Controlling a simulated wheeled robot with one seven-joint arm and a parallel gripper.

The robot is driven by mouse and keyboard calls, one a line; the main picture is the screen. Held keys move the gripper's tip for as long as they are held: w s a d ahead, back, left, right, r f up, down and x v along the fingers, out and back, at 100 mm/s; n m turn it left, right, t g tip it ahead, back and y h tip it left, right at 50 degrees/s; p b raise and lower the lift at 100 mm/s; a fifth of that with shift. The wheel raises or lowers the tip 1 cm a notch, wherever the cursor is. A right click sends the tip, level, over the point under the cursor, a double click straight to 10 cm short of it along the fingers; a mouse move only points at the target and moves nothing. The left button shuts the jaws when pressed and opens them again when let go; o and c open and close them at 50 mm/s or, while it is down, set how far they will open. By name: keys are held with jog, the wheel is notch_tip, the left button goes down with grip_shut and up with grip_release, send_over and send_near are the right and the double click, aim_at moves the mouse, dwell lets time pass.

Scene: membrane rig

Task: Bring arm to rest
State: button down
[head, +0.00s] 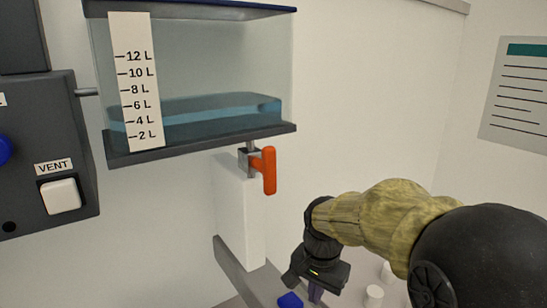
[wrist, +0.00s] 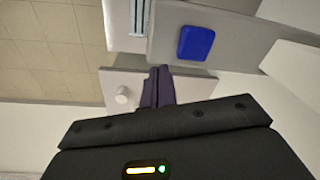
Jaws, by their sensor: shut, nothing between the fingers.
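My gripper (head: 315,292) hangs low in the lower middle of the head view, below the tank and its valve, at the end of my bent arm. In the wrist view its two dark fingers (wrist: 158,72) are together, with nothing between them. A blue square piece (wrist: 196,43) lies on a grey surface just beyond the fingertips, apart from them. The same blue piece (head: 290,300) shows beside my gripper at the bottom of the head view.
A clear tank (head: 205,75) with a litre scale holds blue liquid up to about the 5 L mark. Its orange valve handle (head: 269,170) points down. A dark panel with a white VENT switch (head: 61,196) is at left. White cylinders (head: 374,296) stand right of my gripper.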

jog(key=s+d+f+n+b, duration=0.1)
jog(key=s+d+f+n, duration=0.2)
jog(key=f, duration=0.3)
jog(key=s+d+f+n+t+b, duration=0.1)
jog(key=s+d+f+n+b, duration=0.1)
jog(key=s+f, duration=0.4)
jog(key=shift+s+d+f+n+t, duration=0.3)
jog(key=shift+d+f+n, duration=0.2)
jog(key=shift+n, duration=0.5)
